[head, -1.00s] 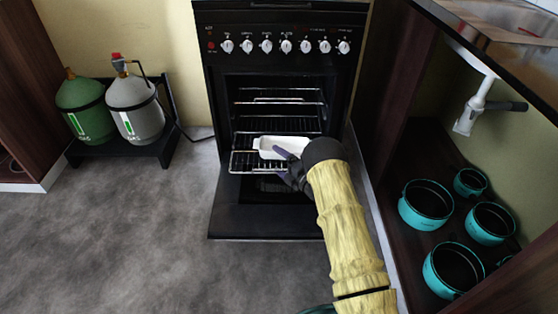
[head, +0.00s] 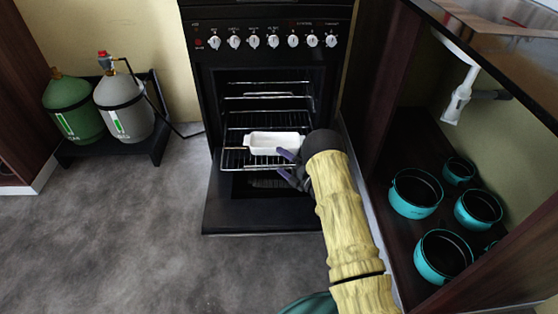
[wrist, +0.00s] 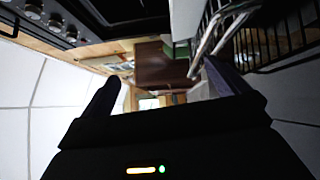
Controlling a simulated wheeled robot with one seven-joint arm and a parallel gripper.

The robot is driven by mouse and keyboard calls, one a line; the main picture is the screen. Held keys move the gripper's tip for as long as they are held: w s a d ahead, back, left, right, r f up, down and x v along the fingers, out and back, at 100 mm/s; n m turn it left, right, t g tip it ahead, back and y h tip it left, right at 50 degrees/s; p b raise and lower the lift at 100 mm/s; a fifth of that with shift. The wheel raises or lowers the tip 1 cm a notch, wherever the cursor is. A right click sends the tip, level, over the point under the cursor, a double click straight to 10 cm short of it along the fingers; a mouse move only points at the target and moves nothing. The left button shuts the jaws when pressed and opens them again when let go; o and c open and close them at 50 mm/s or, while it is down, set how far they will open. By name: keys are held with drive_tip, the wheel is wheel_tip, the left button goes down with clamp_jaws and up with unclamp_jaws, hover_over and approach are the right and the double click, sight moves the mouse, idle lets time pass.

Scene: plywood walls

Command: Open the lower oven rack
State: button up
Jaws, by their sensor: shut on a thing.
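The black oven (head: 265,18) stands with its door (head: 262,215) folded down. The lower rack (head: 232,160), a wire grid, sticks out of the cavity above the door, with a white rectangular dish (head: 272,143) on it. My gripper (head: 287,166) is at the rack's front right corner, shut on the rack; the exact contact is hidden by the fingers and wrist. In the wrist view, metal rack bars (wrist: 210,35) run beside the right finger. Another rack (head: 265,97) shows higher inside the cavity.
Green (head: 72,108) and grey (head: 124,105) gas bottles stand on a black stand at left. A cabinet at right holds several teal pots (head: 415,192) and a white drain pipe (head: 460,95). Grey floor (head: 120,230) is free in front and to the left.

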drive_tip(key=shift+s+d+r, duration=0.4)
drive_tip(key=shift+r, duration=0.2)
drive_tip(key=c, duration=1.4)
drive_tip(key=shift+s+d+f, duration=0.5)
drive_tip(key=shift+s+d, duration=0.1)
drive_tip(key=shift+s, duration=0.05)
drive_tip(key=shift+r+p, duration=2.35)
drive_tip(key=shift+r, duration=0.4)
